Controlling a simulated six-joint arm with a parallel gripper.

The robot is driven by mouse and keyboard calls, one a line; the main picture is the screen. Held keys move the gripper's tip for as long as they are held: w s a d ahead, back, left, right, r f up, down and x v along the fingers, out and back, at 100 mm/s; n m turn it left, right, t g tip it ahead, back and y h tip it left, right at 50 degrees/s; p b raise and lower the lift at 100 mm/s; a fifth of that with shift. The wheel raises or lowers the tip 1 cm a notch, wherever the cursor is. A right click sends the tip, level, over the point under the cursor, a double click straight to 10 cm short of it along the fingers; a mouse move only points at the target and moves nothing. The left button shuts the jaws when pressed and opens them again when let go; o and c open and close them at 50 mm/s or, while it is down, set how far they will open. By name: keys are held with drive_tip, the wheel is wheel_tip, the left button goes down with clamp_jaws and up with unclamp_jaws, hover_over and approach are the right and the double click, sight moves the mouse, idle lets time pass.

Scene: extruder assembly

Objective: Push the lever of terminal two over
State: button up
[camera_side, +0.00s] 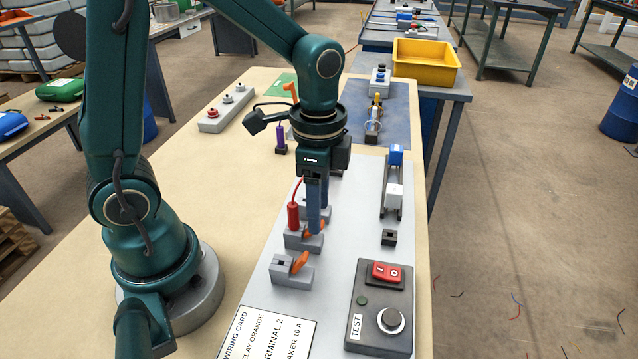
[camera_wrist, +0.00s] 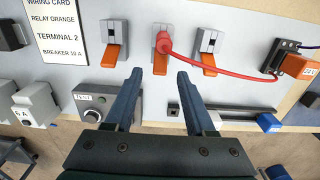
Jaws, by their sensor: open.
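Three grey terminals with orange levers stand in a row in the wrist view: the left one (camera_wrist: 114,34), the middle one (camera_wrist: 160,33) and the right one (camera_wrist: 209,40). A red plug (camera_wrist: 164,43) with a red wire sits at the middle terminal. The middle lever (camera_wrist: 160,64) points toward my gripper (camera_wrist: 158,77), which is open and empty, its fingertips spread either side of that lever's line. In the side view my gripper (camera_side: 319,226) points down beside the middle terminal (camera_side: 300,241) and the red plug (camera_side: 293,216). The near lever (camera_side: 299,262) is tilted up; my fingers hide the far terminal.
The wiring card (camera_side: 266,336) reads relay orange, terminal 2, breaker 10 A. The test box (camera_side: 380,310) has a red switch and a knob. A rail (camera_side: 392,178) with blue and white parts lies right of my gripper. An orange relay (camera_wrist: 300,66) is at the wrist view's right.

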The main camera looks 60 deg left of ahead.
drive_tip(key=shift+f, duration=1.25)
clamp_jaws()
drive_tip(key=shift+w, duration=0.1)
drive_tip(key=shift+w+d+f+g+y, duration=0.15)
drive_tip(key=shift+d+g+y, duration=0.05)
drive_tip(key=shift+g+y, duration=0.25)
drive_tip(key=shift+w+d+f+g+y, duration=0.1)
drive_tip(key=shift+w+d+g+y, duration=0.05)
drive_tip(key=shift+g+y, duration=0.25)
drive_tip(key=shift+w+d+f+g+y, duration=0.2)
drive_tip(key=shift+f+g+y, duration=0.1)
drive_tip(key=shift+g+y, duration=0.4)
drive_tip(key=shift+w+d+f+g+y, duration=0.15)
drive_tip(key=shift+f+g+y, duration=0.1)
drive_tip(key=shift+g+y, duration=0.4)
